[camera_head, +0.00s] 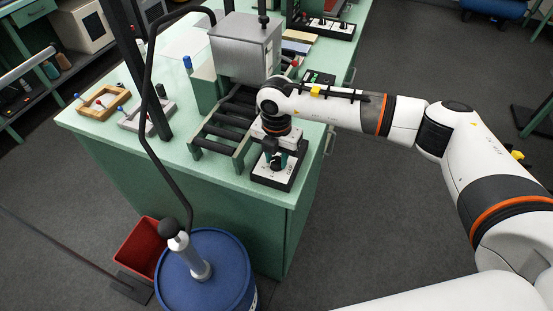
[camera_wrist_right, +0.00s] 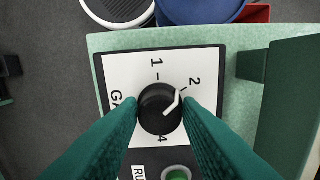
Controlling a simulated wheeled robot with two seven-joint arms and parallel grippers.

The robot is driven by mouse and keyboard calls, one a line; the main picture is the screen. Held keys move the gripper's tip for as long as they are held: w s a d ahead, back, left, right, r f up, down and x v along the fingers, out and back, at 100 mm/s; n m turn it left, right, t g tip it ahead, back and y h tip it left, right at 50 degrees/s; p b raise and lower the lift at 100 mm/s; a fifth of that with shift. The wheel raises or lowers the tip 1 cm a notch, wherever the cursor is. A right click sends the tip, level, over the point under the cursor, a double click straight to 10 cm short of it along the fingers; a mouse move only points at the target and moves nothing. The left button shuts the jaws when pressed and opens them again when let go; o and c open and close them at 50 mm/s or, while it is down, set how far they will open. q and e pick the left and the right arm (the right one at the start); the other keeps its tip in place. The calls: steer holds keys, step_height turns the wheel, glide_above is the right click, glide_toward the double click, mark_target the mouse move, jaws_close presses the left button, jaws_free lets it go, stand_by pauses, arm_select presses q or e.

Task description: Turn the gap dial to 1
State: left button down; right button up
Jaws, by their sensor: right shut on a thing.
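The gap dial (camera_wrist_right: 153,97) is a round black knob with a white pointer line, on a white plate in a black frame (camera_wrist_right: 225,66). Its pointer aims up and right, at or close to the mark 2. The mark 1 (camera_wrist_right: 157,67) is at the top, and a 4 shows below the knob. My right gripper (camera_wrist_right: 160,108) is shut on the dial, one green fingertip on each side. In the head view, my right gripper (camera_head: 274,158) points down over the control box (camera_head: 271,178) at the bench corner, mostly hiding the dial. My left gripper is out of view.
The box sits on a green bench (camera_head: 100,125), beside a roller conveyor (camera_head: 219,132) and a grey machine housing (camera_head: 245,48). A green button (camera_wrist_right: 178,174) lies below the dial. A blue drum (camera_head: 215,270) and red bin (camera_head: 142,247) stand on the floor in front.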

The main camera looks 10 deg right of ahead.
mark_target(277, 160)
steer(key=n+b, duration=0.5)
steer(key=shift+w+f+n, duration=0.1)
steer(key=shift+f+n, duration=0.05)
steer(key=shift+n, duration=0.15)
steer(key=n+b, duration=0.3)
steer(key=shift+r+n+b, duration=0.2)
steer(key=shift+n+b, duration=0.25)
steer(key=shift+n, duration=0.15)
steer(key=shift+r, duration=0.1)
steer(key=o, duration=1)
steer(key=shift+c, duration=0.2)
step_height(277, 160, up, 12)
steer(key=b, duration=0.2)
